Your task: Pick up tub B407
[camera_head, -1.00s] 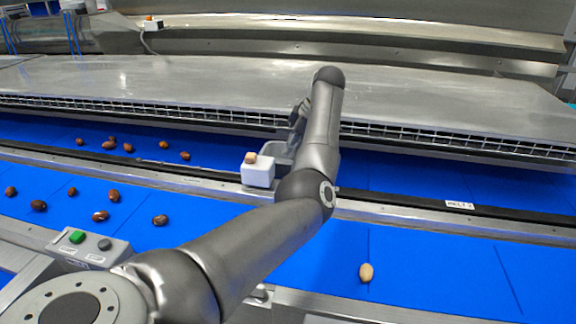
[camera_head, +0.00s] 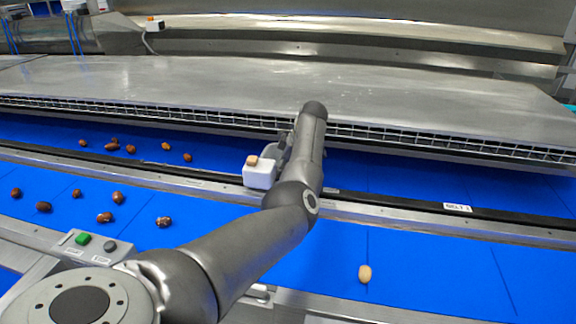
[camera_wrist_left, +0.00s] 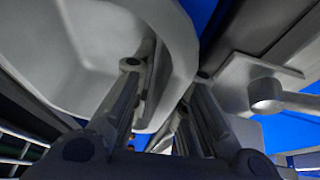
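A pale grey tub with a thick rounded rim (camera_wrist_left: 183,50) fills the upper left of the left wrist view. No marking B407 can be read on it. My left gripper (camera_wrist_left: 168,80) is open over the tub's edge. One finger reaches inside the rim and the other is outside it, with a gap visible between them. In the head view my left gripper (camera_head: 285,148) is small and mostly hidden behind my own arm, beside the white box. The tub is largely hidden there too. My right gripper is not in view.
A steel cover (camera_head: 420,100) overhangs behind. A button box (camera_head: 95,248) stands at front left.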

